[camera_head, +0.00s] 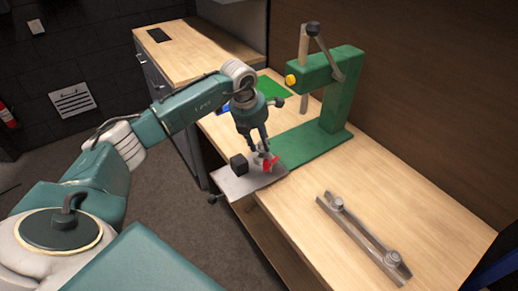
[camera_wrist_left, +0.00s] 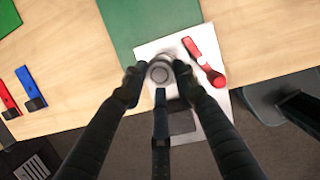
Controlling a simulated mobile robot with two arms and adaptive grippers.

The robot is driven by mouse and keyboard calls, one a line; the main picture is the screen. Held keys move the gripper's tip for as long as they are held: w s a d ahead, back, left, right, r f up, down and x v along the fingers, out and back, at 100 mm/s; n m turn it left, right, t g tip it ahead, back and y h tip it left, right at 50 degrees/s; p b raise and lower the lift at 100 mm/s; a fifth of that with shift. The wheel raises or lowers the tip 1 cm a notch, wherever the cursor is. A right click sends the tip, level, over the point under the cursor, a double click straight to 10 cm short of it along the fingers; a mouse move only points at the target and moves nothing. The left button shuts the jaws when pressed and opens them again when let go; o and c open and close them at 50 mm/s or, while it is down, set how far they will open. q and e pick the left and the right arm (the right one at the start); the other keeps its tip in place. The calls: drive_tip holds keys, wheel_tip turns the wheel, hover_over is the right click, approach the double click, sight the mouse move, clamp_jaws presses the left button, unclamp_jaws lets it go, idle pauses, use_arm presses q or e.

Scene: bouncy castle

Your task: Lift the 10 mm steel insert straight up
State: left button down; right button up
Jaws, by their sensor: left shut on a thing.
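My left gripper (camera_head: 262,150) is pointed down over a light metal plate (camera_head: 238,188) at the front edge of the bench. In the left wrist view, the gripper (camera_wrist_left: 159,80) has its fingers closed around a round grey steel piece with a ring-shaped top, apparently the steel insert (camera_wrist_left: 160,71). The insert is over the plate (camera_wrist_left: 150,50); I cannot tell if it touches the plate or what size it is. A red-handled tool (camera_wrist_left: 205,62) lies on the plate beside it. A black block (camera_head: 238,164) sits on the plate at the left. My right gripper is not in view.
A green press with a lever (camera_head: 342,88) stands behind the plate. A metal bar with knobs (camera_head: 362,240) lies on the right of the bench. A blue tool (camera_wrist_left: 30,86) and a red tool (camera_wrist_left: 9,98) lie to the left. The bench between press and bar is clear.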

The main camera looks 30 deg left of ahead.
sight(260, 144)
use_arm(q)
wheel_tip(260, 144, up, 17)
drive_tip(key=b, duration=0.2)
